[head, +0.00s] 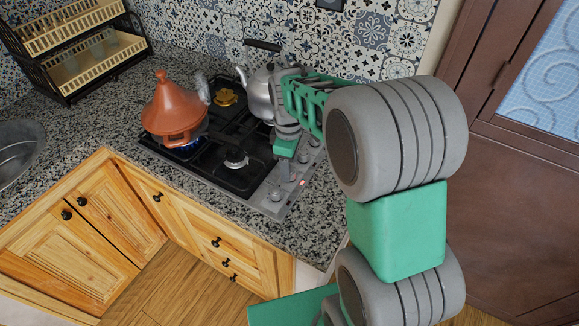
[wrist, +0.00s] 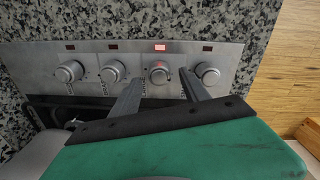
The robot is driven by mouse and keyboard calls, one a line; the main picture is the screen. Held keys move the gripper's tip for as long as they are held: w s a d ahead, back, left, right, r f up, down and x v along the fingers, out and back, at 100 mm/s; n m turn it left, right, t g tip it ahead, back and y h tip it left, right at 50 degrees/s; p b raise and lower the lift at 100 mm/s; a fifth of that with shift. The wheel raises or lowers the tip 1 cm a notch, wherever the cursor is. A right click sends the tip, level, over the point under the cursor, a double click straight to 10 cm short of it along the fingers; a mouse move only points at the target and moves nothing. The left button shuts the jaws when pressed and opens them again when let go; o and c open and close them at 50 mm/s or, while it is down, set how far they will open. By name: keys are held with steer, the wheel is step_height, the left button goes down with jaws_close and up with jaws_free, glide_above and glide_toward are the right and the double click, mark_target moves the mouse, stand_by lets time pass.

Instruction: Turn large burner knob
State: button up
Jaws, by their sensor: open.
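A row of silver knobs lines the steel control strip of the black gas stove (head: 222,180). In the wrist view they are the far-left knob (wrist: 69,72), the second knob (wrist: 112,72), the third knob (wrist: 159,72) and the far-right knob (wrist: 207,73). A red light (wrist: 160,47) glows beside the third knob. My gripper (wrist: 161,75) is open, its fingers on either side of the third knob; I cannot tell whether they touch it. In the head view my gripper (head: 287,178) is over the control strip and partly hides the knobs.
An orange tagine (head: 172,110) stands over a blue flame on the left burner. A silver kettle (head: 259,92) is at the back, close to my arm. A dish rack (head: 80,52) is at the far left. Granite counter (head: 215,200) and wooden drawers (head: 205,232) lie in front.

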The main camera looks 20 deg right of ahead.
step_height(320, 180, down, 2)
steer(key=shift+f, duration=0.1)
jaws_close()
stand_by(0.6)
